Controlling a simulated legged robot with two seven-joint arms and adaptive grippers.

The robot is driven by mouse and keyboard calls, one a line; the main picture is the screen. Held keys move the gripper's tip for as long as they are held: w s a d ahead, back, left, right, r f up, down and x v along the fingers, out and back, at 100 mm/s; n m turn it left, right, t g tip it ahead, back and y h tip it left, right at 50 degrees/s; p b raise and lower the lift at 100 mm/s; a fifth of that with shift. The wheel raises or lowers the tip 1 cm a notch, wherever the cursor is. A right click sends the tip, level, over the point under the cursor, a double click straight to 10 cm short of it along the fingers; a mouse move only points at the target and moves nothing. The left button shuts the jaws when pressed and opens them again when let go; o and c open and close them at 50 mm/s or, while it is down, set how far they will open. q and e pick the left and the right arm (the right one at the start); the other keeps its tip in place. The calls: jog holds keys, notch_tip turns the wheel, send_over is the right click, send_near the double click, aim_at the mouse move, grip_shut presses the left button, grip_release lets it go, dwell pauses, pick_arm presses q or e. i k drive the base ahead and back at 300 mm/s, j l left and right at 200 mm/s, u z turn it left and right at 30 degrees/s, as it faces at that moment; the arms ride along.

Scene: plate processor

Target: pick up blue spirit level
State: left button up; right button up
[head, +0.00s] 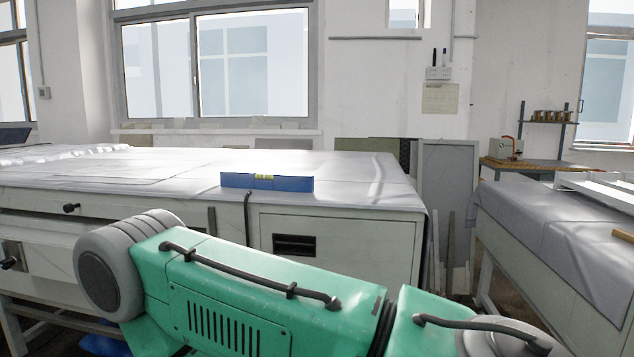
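The blue spirit level (267,182) lies near the front edge of a grey-covered worktable (120,177), a little left of the picture's centre. It is a long blue bar with a yellow-green vial window in the middle of its top. Its long side faces me and nothing touches it from above. Neither of my grippers shows in the head view.
The worktable has drawers, one with a dark handle (294,245), and a black knob (71,208). A second covered table (560,235) stands at the right, across a gap. The tabletop around the level is mostly clear.

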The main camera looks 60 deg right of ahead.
aim_at(276, 181)
jog(key=z, duration=1.8)
jog(key=i+j, duration=0.75)
jog(key=j, duration=0.2)
